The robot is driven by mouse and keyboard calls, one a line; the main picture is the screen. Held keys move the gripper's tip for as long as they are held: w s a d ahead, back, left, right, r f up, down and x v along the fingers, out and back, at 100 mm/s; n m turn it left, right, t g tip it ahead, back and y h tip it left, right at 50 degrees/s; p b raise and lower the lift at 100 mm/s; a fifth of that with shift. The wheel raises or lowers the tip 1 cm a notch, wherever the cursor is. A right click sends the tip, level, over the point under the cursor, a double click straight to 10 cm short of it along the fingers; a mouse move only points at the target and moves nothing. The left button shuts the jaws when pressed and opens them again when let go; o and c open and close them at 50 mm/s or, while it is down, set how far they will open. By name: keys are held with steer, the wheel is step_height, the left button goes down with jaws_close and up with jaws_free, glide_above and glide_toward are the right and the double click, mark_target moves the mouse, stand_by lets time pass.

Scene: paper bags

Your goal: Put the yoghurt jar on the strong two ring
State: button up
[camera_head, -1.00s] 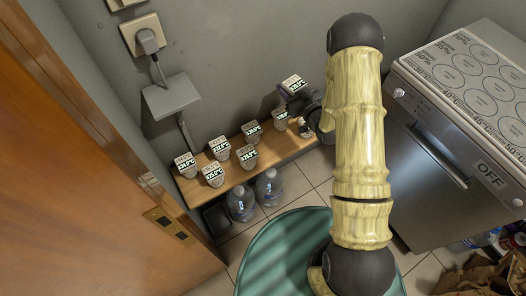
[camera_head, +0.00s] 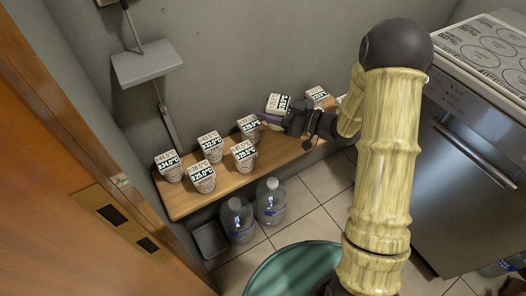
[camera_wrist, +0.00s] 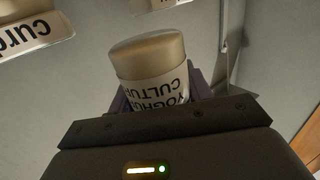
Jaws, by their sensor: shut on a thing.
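The yoghurt jar (camera_wrist: 155,80) fills the middle of the wrist view, with a beige lid and a white label reading upside down "YOGHURT CULTURE". My gripper (camera_wrist: 160,95) is shut on it, its fingers at both sides. In the head view my gripper (camera_head: 283,121) is over the far part of the wooden shelf, and the jar is mostly hidden there. The cooker top (camera_head: 505,60) has several round rings and is at the upper right, well away from my gripper and cut by the picture edge. I cannot read which ring is the strong two.
The wooden shelf (camera_head: 182,203) carries several pots with temperature cards, close to my gripper. Two water bottles (camera_head: 271,201) stand below it. A grey bracket (camera_head: 146,62) is on the wall. A wooden door (camera_head: 60,220) is at left. A green round surface (camera_head: 290,270) is at the bottom.

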steer(key=shift+s, duration=0.1)
step_height(320, 180, down, 6)
steer(key=shift+f+b, duration=0.1)
steer(key=shift+b, duration=1.05)
steer(key=shift+f+b, duration=0.8)
steer(key=shift+f, duration=1.05)
steer(key=shift+f, duration=0.1)
steer(key=o, duration=1.2)
